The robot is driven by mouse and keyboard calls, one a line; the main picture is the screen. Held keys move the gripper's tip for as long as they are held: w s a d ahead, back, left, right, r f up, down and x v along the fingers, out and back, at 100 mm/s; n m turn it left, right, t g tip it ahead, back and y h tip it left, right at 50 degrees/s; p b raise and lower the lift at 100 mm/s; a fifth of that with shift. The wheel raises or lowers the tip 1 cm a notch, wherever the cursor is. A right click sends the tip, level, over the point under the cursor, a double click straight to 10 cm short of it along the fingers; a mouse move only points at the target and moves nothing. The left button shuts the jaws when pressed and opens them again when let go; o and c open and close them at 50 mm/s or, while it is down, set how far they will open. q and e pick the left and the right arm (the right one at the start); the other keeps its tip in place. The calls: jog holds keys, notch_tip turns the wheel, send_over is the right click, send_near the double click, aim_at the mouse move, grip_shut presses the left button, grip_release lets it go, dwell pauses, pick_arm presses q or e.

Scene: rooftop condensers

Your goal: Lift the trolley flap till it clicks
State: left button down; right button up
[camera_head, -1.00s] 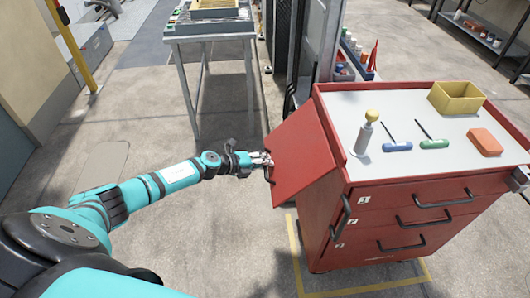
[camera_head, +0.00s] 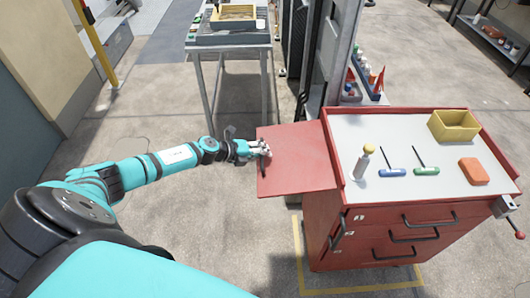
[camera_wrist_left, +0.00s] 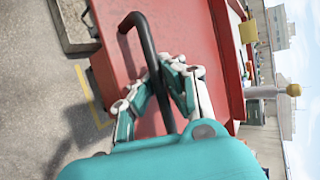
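The trolley flap (camera_head: 295,172) is a red panel on the left side of the red trolley (camera_head: 322,225). It stands out roughly level, about flush with the trolley top. The flap's underside and any catch are hidden in the head view. My right gripper is out of view.
The trolley top holds a yellow bin (camera_head: 454,125), an orange block (camera_head: 473,171), a pump bottle (camera_head: 362,163) and two T-handled tools (camera_head: 393,173). A grey clamp (camera_head: 505,207) sits at its right corner. A metal table (camera_head: 228,40) stands behind; floor left of the flap is free.

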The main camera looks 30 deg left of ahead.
pick_arm(q)
jog(key=shift+r+p, duration=1.2)
jog(key=shift+r, duration=0.35)
jog(key=shift+a, duration=0.1)
jog(key=c, duration=1.4)
grip_release()
jog(key=shift+s+a+r, duration=0.15)
jog(key=v, duration=1.2)
